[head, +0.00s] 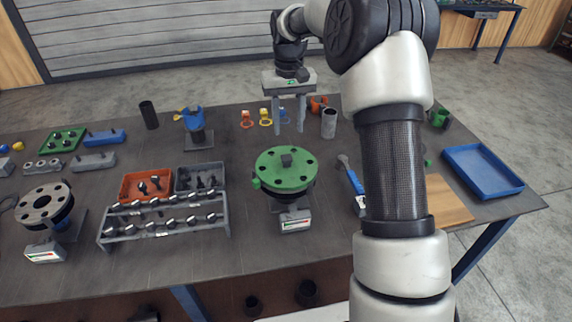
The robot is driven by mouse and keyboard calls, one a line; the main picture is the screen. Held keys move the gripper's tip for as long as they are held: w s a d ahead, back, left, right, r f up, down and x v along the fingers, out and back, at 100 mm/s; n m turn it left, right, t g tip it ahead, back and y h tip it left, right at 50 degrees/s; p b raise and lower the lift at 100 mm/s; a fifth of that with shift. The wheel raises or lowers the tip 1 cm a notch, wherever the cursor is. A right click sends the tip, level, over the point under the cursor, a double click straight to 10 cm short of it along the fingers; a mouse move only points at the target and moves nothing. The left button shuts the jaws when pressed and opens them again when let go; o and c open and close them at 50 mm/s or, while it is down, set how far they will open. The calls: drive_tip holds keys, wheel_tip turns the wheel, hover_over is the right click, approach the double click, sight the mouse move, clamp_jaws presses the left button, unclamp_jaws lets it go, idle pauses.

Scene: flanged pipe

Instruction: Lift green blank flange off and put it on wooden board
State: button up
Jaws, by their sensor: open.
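The green blank flange (284,172) is a round disc with several bolt holes and a dark block at its centre. It sits level on top of a flanged pipe stand in the middle of the table. My gripper (289,128) points down with its fingers apart and empty, above and behind the flange, not touching it. The wooden board (447,203) lies at the right of the table, partly hidden behind my arm.
A blue tray (482,170) lies right of the board. A wrench (350,174) lies right of the flange. A bolt rack (164,219), an orange bin (132,186) and a grey flange (45,203) stand to the left. Coloured rings (265,118) and a grey cylinder (328,123) stand behind.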

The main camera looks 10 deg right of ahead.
hover_over(286, 157)
drive_tip(key=f, duration=0.6)
drive_tip(key=shift+w+d+f, duration=0.1)
drive_tip(key=shift+d+f, duration=0.15)
drive_tip(key=shift+d, duration=0.1)
drive_tip(key=f, duration=0.2)
drive_tip(key=f+p, duration=0.1)
drive_tip(key=f, duration=0.1)
drive_tip(key=shift+a, duration=0.3)
drive_tip(key=shift+f, duration=0.65)
clamp_jaws()
drive_tip(key=shift+r, duration=0.1)
